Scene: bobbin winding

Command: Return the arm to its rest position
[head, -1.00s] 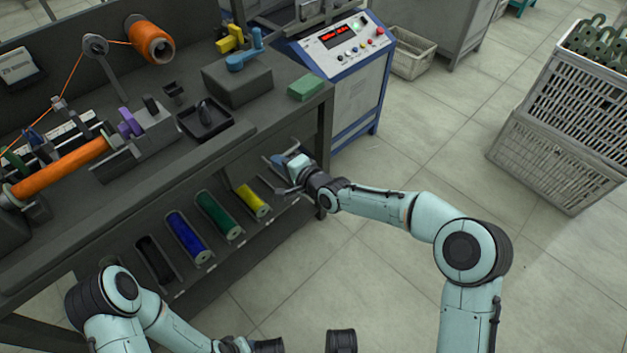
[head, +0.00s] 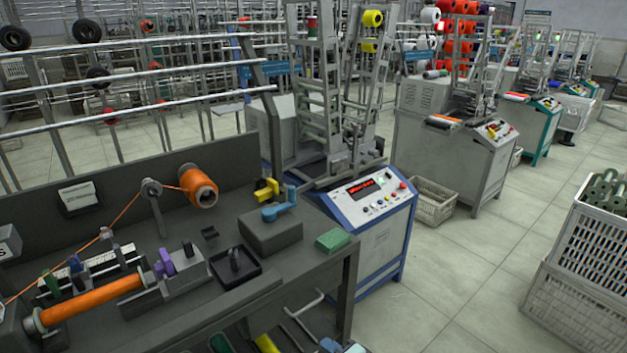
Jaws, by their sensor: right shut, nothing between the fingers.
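The rest of my right arm is below the picture. My left arm and gripper are out of view.
The bench holds an orange-wound bobbin (head: 92,299), an orange yarn spool (head: 199,186), a black tray (head: 236,267) and a green block (head: 332,240). A blue-white control cabinet (head: 372,235) stands behind. White crates (head: 590,260) stand right. The floor between is clear.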

